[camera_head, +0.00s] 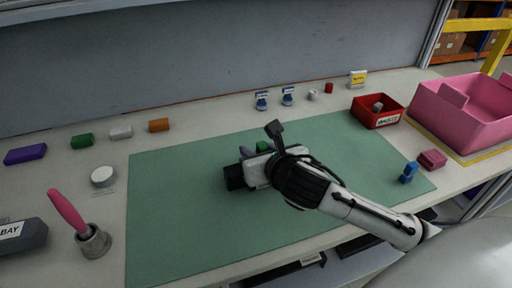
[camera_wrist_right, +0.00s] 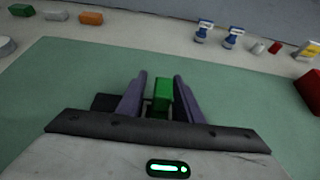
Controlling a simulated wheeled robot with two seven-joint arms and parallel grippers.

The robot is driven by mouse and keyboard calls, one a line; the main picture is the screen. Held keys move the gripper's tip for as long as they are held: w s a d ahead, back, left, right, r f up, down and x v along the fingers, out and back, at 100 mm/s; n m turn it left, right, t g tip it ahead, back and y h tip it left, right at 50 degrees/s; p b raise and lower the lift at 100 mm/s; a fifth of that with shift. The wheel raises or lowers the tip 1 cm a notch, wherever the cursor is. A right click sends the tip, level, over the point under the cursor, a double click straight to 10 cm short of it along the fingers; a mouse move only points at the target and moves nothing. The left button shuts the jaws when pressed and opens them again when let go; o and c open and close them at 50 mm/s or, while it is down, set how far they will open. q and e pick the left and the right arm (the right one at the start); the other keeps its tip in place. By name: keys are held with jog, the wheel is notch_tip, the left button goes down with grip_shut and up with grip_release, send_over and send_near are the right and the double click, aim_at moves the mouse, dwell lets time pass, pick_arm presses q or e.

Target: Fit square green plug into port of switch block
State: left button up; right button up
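The green plug (camera_wrist_right: 162,92) stands upright between the two fingers of my right gripper (camera_wrist_right: 160,92) in the right wrist view. A gap shows between the plug and the left finger; the right finger is close beside it. In the head view the plug (camera_head: 262,147) shows just behind my right gripper (camera_head: 247,152). A black block (camera_wrist_right: 103,102), which looks like the switch block, lies on the green mat beside and below the fingers. It also shows in the head view (camera_head: 234,178). My gripper hides most of it and the plug's lower end. My left gripper is out of view.
The green mat (camera_head: 180,220) is mostly clear. Purple (camera_head: 25,154), green (camera_head: 82,141), white and orange blocks lie at the back left. A red bin (camera_head: 377,120), a pink crate (camera_head: 455,120) and a blue piece (camera_head: 409,173) are on the right. A pink-handled tool (camera_head: 68,210) stands front left.

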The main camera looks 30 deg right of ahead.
jog(key=shift+r, duration=0.2)
